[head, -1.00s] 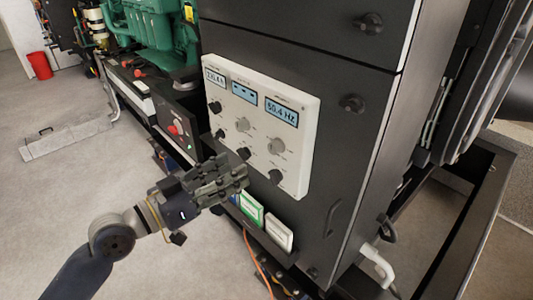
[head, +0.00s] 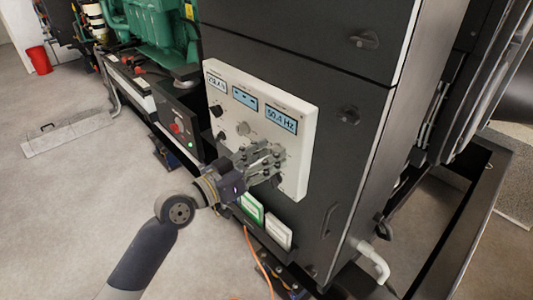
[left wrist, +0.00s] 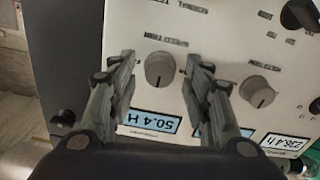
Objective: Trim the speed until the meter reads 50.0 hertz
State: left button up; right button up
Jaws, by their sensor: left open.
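The white meter panel (head: 258,88) is on the front of the black cabinet. Its frequency display (head: 281,116) reads 50.4 Hz and shows upside down in the left wrist view (left wrist: 150,122). My left gripper (head: 274,160) is open in front of the panel's lower right. In the left wrist view its fingertips (left wrist: 160,62) lie on either side of a grey knob (left wrist: 160,69) under the frequency display. I cannot tell whether they touch it. In the head view the gripper partly hides the lower knobs. My right gripper is not in view.
A second grey knob (left wrist: 257,92) sits beside the first. Label cards (head: 278,232) sit below the panel. A dark control box (head: 180,128) with a red button is to the left. Floor at left is mostly clear.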

pick_arm(q)
jog(key=c, duration=1.1)
jog(key=shift+o, duration=0.2)
jog(key=shift+n+p, duration=0.6)
jog(key=shift+n, duration=1.9)
jog(key=o, duration=1.1)
jog(key=shift+c, duration=0.2)
jog(key=v, duration=1.2)
